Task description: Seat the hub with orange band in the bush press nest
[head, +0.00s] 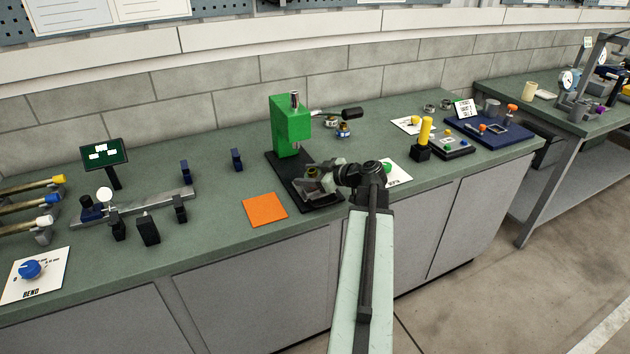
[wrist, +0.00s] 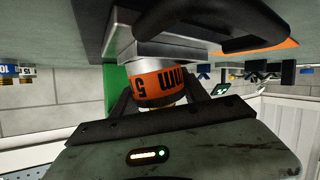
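The hub with the orange band (wrist: 160,86) shows in the wrist view, its band marked with a 5 and "mm". My gripper (wrist: 160,97) has a dark finger on each side of it and appears shut on it. The hub's far end meets the grey metal nest block (wrist: 122,36); I cannot tell whether it is fully seated or only touching. In the head view my gripper (head: 325,180) is low over the dark base (head: 283,178) of the green bush press (head: 287,130). The hub and nest are largely hidden there by the gripper.
An orange mat (head: 265,209) lies left of the press. Another hub with a blue band (head: 343,131) stands behind it, beside a dark-handled lever (head: 351,113). A yellow post (head: 426,131) and a blue tray (head: 480,131) are to the right.

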